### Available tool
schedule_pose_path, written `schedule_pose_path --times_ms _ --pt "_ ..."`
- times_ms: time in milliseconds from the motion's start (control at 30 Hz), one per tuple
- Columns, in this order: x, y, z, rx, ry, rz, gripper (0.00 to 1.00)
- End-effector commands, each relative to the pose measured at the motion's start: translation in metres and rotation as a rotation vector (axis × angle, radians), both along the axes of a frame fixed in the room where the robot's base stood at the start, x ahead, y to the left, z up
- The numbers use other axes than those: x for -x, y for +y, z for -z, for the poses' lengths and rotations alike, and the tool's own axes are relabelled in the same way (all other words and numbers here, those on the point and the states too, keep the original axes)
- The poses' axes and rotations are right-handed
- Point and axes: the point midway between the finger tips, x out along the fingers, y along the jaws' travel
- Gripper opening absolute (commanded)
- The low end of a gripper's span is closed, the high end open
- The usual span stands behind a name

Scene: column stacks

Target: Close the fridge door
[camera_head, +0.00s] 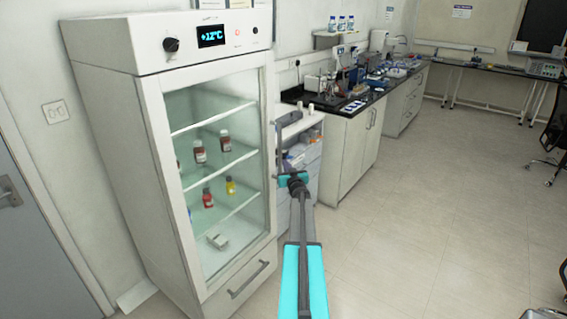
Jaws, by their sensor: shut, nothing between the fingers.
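The white fridge (110,150) stands at the left, with a lit +12°C display on top. Its glass door (215,120) looks flush with the front, or nearly so; I cannot tell if a small gap is left. A dark upright handle (278,142) is at the door's right edge. My gripper (279,178) is small in the picture, shut and empty, beside the lower part of this handle. I cannot tell whether it touches the handle. Several small bottles, among them a yellow one (230,186), stand on the shelves behind the glass.
A low white shelf unit (312,150) stands right of the fridge, behind my arm. Beyond it runs a lab bench (350,150) with a black top and equipment. The fridge's bottom drawer (250,287) looks shut.

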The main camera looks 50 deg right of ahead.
Motion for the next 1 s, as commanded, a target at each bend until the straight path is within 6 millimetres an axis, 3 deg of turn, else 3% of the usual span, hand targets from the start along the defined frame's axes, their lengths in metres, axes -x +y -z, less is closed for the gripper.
schedule_pose_path --times_ms 1000 --pt "0.076 0.054 0.003 -0.002 0.002 -0.001 0.00"
